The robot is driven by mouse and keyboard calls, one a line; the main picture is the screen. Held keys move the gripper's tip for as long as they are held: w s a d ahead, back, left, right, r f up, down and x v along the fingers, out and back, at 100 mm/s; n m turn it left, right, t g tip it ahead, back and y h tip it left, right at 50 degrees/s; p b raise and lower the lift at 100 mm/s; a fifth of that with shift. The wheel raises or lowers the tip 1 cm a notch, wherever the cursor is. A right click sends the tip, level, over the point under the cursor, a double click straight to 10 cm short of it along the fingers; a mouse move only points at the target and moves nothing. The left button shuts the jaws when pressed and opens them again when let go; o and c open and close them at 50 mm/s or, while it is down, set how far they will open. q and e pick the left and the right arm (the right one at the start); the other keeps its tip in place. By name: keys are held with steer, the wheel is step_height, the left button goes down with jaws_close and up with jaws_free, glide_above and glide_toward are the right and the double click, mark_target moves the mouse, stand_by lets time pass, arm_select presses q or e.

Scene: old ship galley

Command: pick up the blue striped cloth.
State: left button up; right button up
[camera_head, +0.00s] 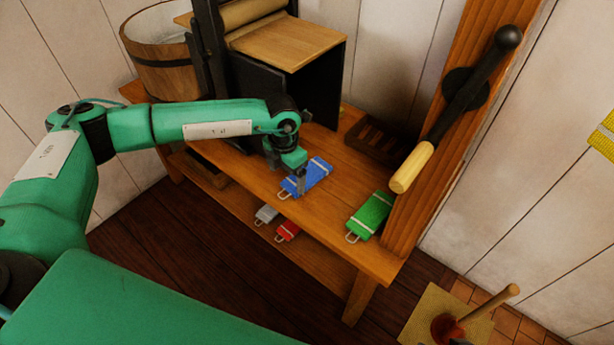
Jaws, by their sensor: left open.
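The blue striped cloth (318,174) lies folded on the wooden bench top, with a pale loop at its lower left end. My left gripper (299,187) is open and points down at the left part of the cloth. Its fingers hide a bit of the cloth's left side. I cannot tell whether the fingers touch it. My right gripper is not in the head view.
A green striped cloth (371,215) lies to the right on the bench top (340,215). A grey cloth (267,213) and a red cloth (288,230) lie on the lower shelf. A mangle (285,45) and a wooden tub (165,65) stand behind. A lever (455,110) rises at the right.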

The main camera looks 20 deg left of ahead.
mark_target(289, 189)
arm_select(q)
steer(key=f, duration=0.4)
steer(key=shift+s+d, duration=0.15)
steer(key=shift+d, duration=0.05)
steer(key=shift+f, duration=0.25)
steer(key=c, duration=1.1)
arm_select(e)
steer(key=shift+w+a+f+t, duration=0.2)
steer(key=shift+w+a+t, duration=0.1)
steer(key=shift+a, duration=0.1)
arm_select(q)
steer(key=shift+r, duration=0.1)
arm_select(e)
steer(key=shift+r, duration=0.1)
